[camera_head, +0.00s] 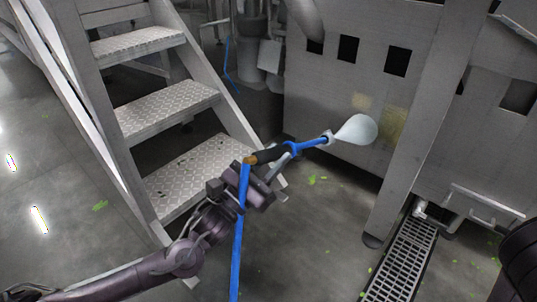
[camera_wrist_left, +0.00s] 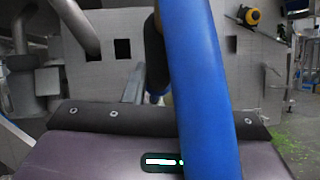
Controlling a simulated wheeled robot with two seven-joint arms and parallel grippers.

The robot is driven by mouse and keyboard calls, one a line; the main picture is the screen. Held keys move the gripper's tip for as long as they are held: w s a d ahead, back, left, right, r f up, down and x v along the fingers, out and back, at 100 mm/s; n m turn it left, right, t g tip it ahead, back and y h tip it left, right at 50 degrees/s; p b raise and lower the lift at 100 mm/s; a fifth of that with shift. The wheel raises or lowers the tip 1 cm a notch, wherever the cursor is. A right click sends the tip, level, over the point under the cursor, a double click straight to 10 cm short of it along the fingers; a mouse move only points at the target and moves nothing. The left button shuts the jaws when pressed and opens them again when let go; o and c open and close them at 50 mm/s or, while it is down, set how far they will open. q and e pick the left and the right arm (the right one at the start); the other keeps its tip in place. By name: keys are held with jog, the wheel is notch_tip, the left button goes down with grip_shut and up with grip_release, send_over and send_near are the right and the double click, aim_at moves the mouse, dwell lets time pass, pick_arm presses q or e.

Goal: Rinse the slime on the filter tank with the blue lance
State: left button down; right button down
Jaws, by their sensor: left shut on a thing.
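My left gripper (camera_head: 268,174) is shut on the blue lance (camera_head: 310,143) by its dark handle. The lance points right at the grey filter tank (camera_head: 320,85), and a pale white spray (camera_head: 357,130) fans from its nozzle against the tank's lower wall. A yellowish slime patch (camera_head: 393,124) shows on the tank just right of the spray, with a fainter one (camera_head: 361,101) above it. In the left wrist view the blue hose (camera_wrist_left: 202,95) crosses close in front and hides much of the lance and the slime. My right gripper is not seen.
Metal stairs (camera_head: 167,110) stand at the left, close to my left arm. The blue hose (camera_head: 238,240) hangs down from the handle. A tank leg (camera_head: 415,130) and a floor drain grate (camera_head: 403,262) are at the right. Green scraps (camera_head: 312,180) dot the open floor.

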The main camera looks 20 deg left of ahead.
pick_arm(q)
jog(key=s+d+p, duration=0.2)
jog(key=s+d, duration=0.1)
jog(key=d, duration=0.5)
jog(key=s+d+p, duration=0.2)
jog(key=s+d, duration=0.1)
jog(key=d, duration=0.5)
dwell(2.0)
jog(key=shift+d+r, duration=0.1)
jog(key=shift+r+p, duration=0.15)
jog(key=shift+p, duration=0.15)
notch_tip(320, 180, up, 6)
jog(key=p, duration=0.6)
dwell(0.4)
jog(key=shift+w+f+p, duration=0.1)
jog(key=shift+f+p, duration=0.1)
jog(key=shift+p, duration=0.1)
